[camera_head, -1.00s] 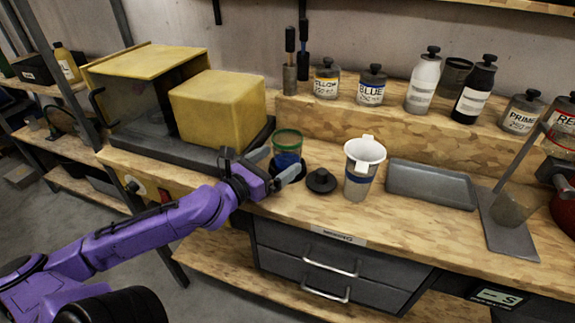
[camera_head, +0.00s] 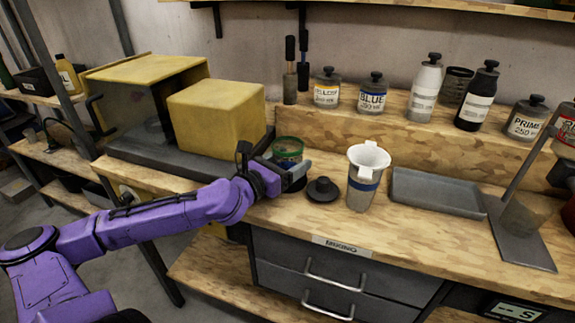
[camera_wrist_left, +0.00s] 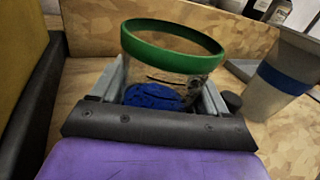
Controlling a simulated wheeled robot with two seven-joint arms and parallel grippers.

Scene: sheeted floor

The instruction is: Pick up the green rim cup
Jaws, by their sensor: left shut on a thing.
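The fingers and palm hide the cup's lower part. I cannot tell whether its base touches the bench. My right gripper is not in view.
A black lid (camera_head: 323,189) lies just right of the gripper. A white cup with a blue band (camera_head: 362,183) stands beside it, then a grey tray (camera_head: 435,192). Bottles, including a blue-labelled jar (camera_head: 372,96), line the raised shelf behind. A yellow block (camera_head: 216,117) stands close on the left.

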